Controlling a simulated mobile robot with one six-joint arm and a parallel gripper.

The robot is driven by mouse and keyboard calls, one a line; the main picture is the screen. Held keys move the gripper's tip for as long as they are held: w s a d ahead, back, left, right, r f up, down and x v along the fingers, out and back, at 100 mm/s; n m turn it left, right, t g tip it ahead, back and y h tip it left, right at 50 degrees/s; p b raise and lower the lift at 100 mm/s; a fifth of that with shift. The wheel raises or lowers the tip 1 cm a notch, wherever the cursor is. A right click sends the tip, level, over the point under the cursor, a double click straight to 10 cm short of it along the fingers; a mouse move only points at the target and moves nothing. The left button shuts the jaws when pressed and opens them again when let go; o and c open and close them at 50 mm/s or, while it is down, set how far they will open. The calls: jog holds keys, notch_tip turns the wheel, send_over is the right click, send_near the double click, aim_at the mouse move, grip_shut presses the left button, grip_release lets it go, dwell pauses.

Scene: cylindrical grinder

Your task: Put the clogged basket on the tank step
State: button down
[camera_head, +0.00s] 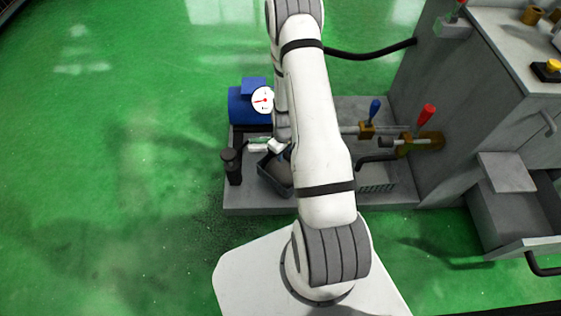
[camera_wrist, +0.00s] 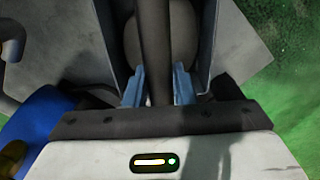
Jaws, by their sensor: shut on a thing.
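The clogged basket (camera_head: 273,177) is a dark open box with grey-brown matter inside, left of my arm in the head view. My gripper (camera_wrist: 158,88) is shut on the dark bar handle across the basket (camera_wrist: 205,45) in the wrist view. The blue fingertips are on both sides of the bar. In the head view, my arm hides part of the basket and most of the gripper. The grey tank (camera_head: 265,206) has a flat ledge under and around the basket. I cannot tell whether the basket touches it.
A blue motor with a round gauge (camera_head: 262,100) stands behind the basket. A black cylinder (camera_head: 231,165) stands at its left. Blue-handled (camera_head: 374,110) and red-handled (camera_head: 426,115) valves, a slotted grey box (camera_head: 377,185) and an open drawer (camera_head: 515,205) are at right. The green floor is clear at left.

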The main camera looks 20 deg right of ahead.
jog(key=shift+f+b, duration=0.5)
jog(key=shift+f, duration=1)
jog(key=shift+f, duration=0.15)
jog(key=c, duration=1.2)
grip_release()
